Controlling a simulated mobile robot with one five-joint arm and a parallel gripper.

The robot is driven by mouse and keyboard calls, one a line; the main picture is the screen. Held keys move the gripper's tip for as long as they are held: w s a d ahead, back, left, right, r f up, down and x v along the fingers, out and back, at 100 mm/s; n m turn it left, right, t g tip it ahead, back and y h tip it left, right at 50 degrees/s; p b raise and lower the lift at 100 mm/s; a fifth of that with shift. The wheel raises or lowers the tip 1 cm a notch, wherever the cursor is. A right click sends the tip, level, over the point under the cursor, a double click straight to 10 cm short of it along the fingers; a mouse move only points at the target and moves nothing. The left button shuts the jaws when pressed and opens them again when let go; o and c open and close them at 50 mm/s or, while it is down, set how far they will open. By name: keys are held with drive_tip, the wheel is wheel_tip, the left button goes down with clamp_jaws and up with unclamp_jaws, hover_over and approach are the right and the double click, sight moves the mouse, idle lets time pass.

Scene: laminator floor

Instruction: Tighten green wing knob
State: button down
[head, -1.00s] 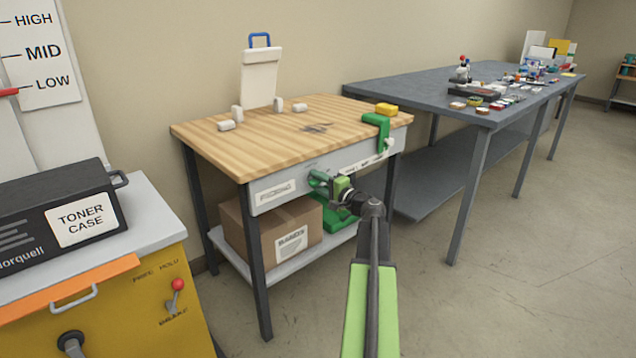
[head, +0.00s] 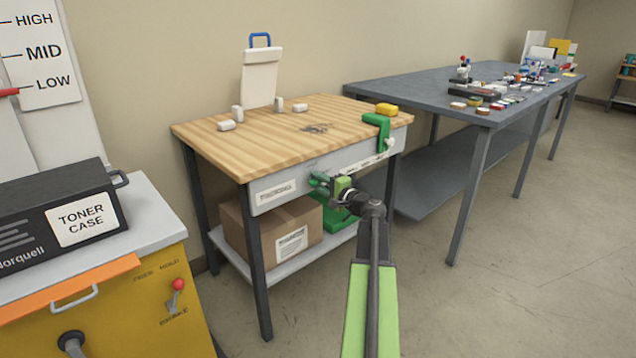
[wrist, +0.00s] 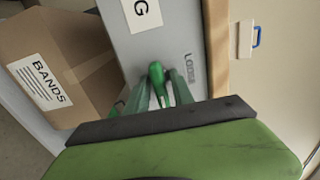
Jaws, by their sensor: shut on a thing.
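The green wing knob (wrist: 156,73) is on the grey front panel of the wooden workbench, beside a printed word that looks like "LOOSE". In the wrist view, one wing stands upright between my two green fingers. My gripper (wrist: 158,92) is shut on the knob, one finger on each side of it. In the head view, my gripper (head: 328,184) reaches the bench's front panel, and the knob (head: 316,178) shows only partly beside the fingers. The knob's base is hidden.
The wooden bench top (head: 270,130) holds small white blocks and a white board. A green clamp (head: 377,124) with a yellow block grips its right corner. A cardboard box (head: 265,235) sits on the shelf below. Open floor lies to the right.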

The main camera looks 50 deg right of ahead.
drive_tip(key=c, duration=1.4)
unclamp_jaws()
drive_tip(key=s+a, duration=0.1)
drive_tip(key=s, duration=1.6)
drive_tip(key=shift+s+a, duration=0.15)
